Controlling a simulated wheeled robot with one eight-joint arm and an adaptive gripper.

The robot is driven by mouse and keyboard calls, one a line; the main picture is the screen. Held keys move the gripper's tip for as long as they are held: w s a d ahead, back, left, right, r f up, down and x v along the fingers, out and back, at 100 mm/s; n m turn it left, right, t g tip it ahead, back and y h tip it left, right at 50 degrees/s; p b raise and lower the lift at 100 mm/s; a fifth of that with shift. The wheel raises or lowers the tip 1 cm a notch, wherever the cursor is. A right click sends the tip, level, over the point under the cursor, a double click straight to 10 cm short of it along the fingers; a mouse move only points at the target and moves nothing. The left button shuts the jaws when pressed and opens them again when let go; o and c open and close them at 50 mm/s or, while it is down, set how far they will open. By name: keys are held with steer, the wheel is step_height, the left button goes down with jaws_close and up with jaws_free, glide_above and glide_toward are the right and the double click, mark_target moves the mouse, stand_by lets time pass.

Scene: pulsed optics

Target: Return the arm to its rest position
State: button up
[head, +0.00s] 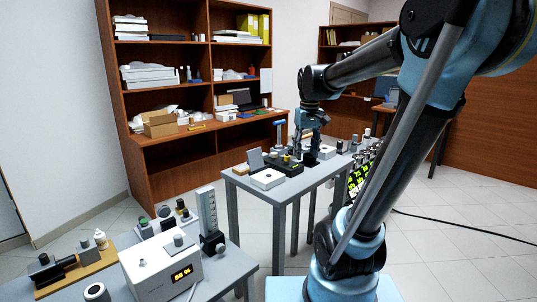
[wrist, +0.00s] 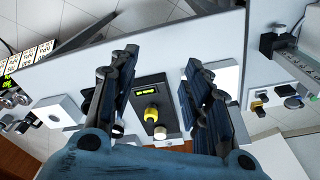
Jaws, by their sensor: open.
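My arm reaches from the right of the head view out over the grey middle table (head: 236,183). My gripper (head: 305,150) hangs fingers-down above that table, close to a black box with a yellow knob (head: 284,168). In the wrist view my gripper (wrist: 160,70) is open, with its two dark fingers spread apart and nothing held. The black box (wrist: 151,92), with a small lit display and the yellow knob, shows between the fingers. The exact height of the fingertips above the table is hard to tell.
White boxes, such as one at the table's front (head: 268,180), stand near the gripper. A near bench holds a white controller (head: 160,268) and a tall ruler post (head: 207,212). A wooden shelf (head: 160,60) stands behind.

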steer(key=s+d+f+m, duration=0.1)
steer(key=s+d+f, duration=0.1)
steer(key=s+f, duration=0.6)
steer(key=s+d+f+m+t, duration=0.1)
steer(key=s+d+f+m, duration=0.1)
steer(key=s+f, duration=0.6)
steer(key=s+d, duration=0.1)
steer(key=s, duration=0.2)
steer(key=shift+d+f, duration=0.35)
steer(key=shift+f, duration=0.05)
steer(key=shift+w+f, duration=0.2)
steer(key=shift+w, duration=0.3)
stand_by(0.5)
steer(key=shift+c, duration=1.3)
